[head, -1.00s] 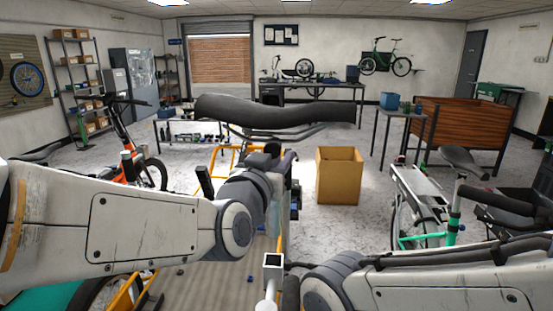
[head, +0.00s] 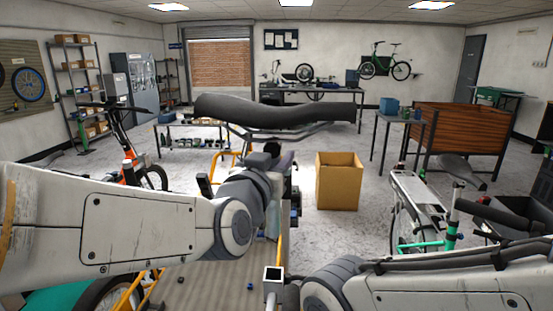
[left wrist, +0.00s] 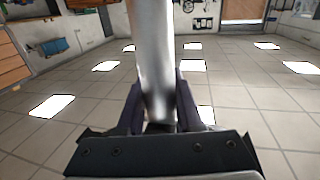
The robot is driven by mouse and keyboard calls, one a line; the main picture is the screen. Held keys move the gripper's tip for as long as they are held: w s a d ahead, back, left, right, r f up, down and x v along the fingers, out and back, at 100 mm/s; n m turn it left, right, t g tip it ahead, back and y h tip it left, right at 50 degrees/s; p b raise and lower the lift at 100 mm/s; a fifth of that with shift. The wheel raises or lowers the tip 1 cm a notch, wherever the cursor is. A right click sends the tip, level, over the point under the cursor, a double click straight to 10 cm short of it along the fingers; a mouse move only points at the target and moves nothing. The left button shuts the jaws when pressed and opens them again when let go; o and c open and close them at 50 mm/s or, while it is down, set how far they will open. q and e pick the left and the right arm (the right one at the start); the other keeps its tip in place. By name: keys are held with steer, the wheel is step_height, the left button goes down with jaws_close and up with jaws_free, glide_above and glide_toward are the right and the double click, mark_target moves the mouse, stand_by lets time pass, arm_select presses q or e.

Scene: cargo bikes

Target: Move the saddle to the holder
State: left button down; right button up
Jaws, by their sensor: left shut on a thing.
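The saddle (head: 275,112) is long, black and padded, with thin dark rails beneath it. It is held up level in the middle of the head view, clear of the floor. My left gripper (head: 275,158) is below it, shut on its underside. In the left wrist view my left gripper (left wrist: 160,115) closes its dark fingers on a shiny metal bar (left wrist: 153,55) of the saddle. A pale upright post with a square dark top (head: 272,275) stands at the bottom centre; I cannot tell whether it is the holder.
An open cardboard box (head: 338,182) stands on the floor ahead. A yellow-framed bike part lies under my left arm. A green bike (head: 425,240) is at the right, an orange bike (head: 125,150) at the left. A wooden crate (head: 462,135) stands back right.

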steer(key=shift+r+p, duration=0.8)
steer(key=shift+r, duration=0.15)
